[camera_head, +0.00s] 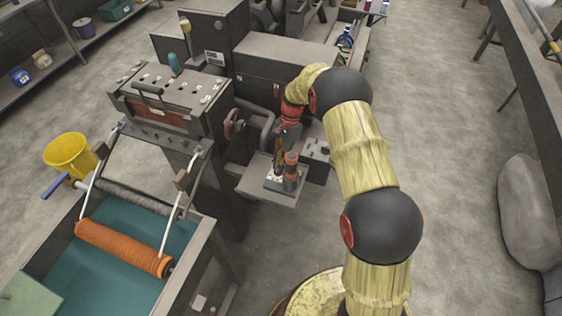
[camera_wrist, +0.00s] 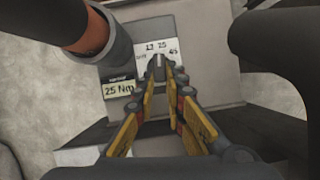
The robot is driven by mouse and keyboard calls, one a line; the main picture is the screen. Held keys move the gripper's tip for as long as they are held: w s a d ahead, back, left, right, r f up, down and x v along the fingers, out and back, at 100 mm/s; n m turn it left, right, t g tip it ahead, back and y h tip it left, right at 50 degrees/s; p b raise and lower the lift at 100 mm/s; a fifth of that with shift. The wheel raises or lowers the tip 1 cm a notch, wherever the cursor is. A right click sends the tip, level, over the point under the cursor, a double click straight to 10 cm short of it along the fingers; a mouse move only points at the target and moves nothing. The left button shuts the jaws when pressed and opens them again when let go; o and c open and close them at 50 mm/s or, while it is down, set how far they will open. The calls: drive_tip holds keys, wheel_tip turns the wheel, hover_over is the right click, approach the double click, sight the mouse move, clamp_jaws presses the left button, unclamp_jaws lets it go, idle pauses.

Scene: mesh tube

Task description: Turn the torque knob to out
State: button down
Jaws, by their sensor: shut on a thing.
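The torque knob (camera_wrist: 159,61) is small and dark, on a pale dial plate (camera_wrist: 147,50) in the wrist view. Numbers that look like 13, 25 and 45 are printed above it. A pale mark on the knob points up, close to the middle number. I cannot read a mark for "out". My gripper (camera_wrist: 161,72) has its yellow fingers closed around the knob. In the head view my gripper (camera_head: 278,168) reaches down to the small bench, and the knob is too small and covered to make out.
An orange and grey cylinder (camera_head: 291,170) stands close beside my gripper; it also shows in the wrist view (camera_wrist: 92,40). A "25 Nm" label (camera_wrist: 119,90) is left of the dial. A grey box (camera_head: 316,160) stands to the right. A large machine (camera_head: 175,105) is at left.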

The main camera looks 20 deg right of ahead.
drive_tip(key=shift+w, duration=0.1)
drive_tip(key=c, duration=2.1)
unclamp_jaws()
drive_tip(key=shift+r, duration=0.15)
drive_tip(key=v, duration=1.1)
drive_tip(key=shift+d+r, duration=0.1)
drive_tip(key=shift+r, duration=0.25)
drive_tip(key=shift+o, duration=0.5)
